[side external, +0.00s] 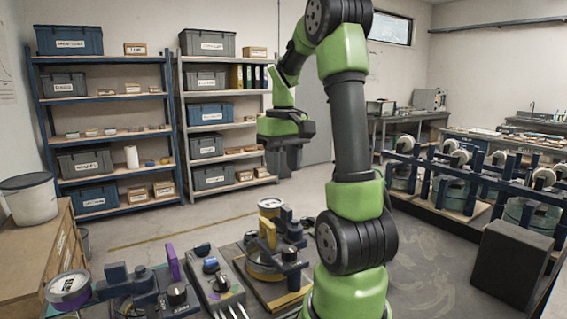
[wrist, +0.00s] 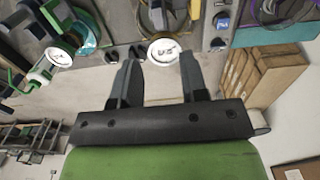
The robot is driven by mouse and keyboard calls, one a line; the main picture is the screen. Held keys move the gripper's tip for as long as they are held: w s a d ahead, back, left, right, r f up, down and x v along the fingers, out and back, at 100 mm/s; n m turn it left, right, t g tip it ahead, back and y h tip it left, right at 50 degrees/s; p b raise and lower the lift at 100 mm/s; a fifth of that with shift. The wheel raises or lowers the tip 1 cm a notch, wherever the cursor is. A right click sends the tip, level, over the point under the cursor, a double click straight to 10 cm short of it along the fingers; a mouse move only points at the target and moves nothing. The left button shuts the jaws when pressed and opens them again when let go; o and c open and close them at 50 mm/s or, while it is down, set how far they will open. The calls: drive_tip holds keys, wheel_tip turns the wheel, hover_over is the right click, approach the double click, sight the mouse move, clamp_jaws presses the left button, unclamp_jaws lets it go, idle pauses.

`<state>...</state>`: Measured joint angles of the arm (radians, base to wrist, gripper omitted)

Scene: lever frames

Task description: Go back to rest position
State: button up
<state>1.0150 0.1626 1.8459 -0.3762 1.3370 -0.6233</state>
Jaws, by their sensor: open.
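My gripper (side external: 284,158) hangs in the air in the side view, fingers pointing down, above and behind the work table with the lever frames. It touches nothing there. In the wrist view my gripper (wrist: 158,68) shows two dark fingers spread apart with nothing between them. A lever frame with a yellow lever (side external: 267,232) and a round gauge (side external: 270,204) stands on the table near my arm's base. Another frame with a purple lever (side external: 173,262) and a white-faced gauge (side external: 68,285) is at the front left. A white gauge (wrist: 167,51) shows beyond the fingertips in the wrist view.
A control box (side external: 212,282) with knobs and switches sits between the lever frames. Shelves with bins (side external: 105,130) stand at the back left. A dark blue rack (side external: 470,185) and a dark box (side external: 510,262) are on the right. The air around my gripper looks clear.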

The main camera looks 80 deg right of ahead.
idle(0.7)
drive_tip(key=w+a+r+n+t, duration=0.1)
drive_tip(key=w+a+r+t, duration=0.1)
drive_tip(key=a, duration=0.5)
drive_tip(key=w+a+r+n+t, duration=0.2)
drive_tip(key=w+a, duration=0.1)
drive_tip(key=a, duration=0.4)
drive_tip(key=s+a+n+t+y, duration=0.1)
drive_tip(key=s+a+t+y, duration=0.1)
drive_tip(key=a, duration=0.8)
drive_tip(key=shift+s+a+n+t, duration=0.4)
drive_tip(key=shift+s+t, duration=0.2)
drive_tip(key=shift+s, duration=0.6)
